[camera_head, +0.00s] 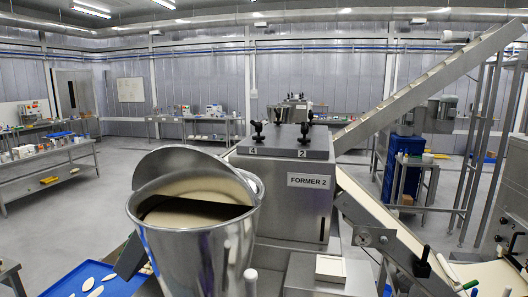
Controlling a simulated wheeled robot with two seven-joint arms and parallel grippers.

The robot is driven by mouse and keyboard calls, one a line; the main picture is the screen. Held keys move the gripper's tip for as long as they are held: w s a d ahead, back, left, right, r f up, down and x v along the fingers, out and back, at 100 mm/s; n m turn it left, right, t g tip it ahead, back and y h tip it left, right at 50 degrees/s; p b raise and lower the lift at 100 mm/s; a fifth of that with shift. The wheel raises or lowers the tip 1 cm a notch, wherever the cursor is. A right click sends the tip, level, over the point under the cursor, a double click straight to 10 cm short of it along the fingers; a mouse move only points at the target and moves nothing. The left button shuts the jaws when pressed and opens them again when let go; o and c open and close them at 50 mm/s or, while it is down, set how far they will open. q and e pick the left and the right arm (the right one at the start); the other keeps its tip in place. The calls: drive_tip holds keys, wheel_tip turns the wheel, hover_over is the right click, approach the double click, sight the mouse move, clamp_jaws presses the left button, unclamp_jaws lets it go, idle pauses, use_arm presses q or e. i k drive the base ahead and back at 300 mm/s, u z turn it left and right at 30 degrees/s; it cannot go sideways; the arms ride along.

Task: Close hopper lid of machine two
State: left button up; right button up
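The machine labelled FORMER 2 (307,183) stands in the middle, a steel box with black knobs on top. In front of it, a round steel hopper (196,248) opens upward. Its curved steel lid (184,161) stands raised and tilted at the back of the rim, so the hopper mouth is uncovered. Inside, a cream-coloured surface and a dark shadowed area show. I cannot tell how full it is. The lid's hinge is not clear to see. Neither of my grippers is in view.
A sloped conveyor (432,88) rises to the upper right, and another chute (395,232) slopes down right of the machine. A blue tray (92,281) with pale pieces lies at lower left. Benches (60,170) line the left side. Open floor (75,221) lies between.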

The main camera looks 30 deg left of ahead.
sight(180, 170)
drive_tip(key=z, duration=2.65)
drive_tip(key=k, duration=2.2)
drive_tip(key=u, duration=1.4)
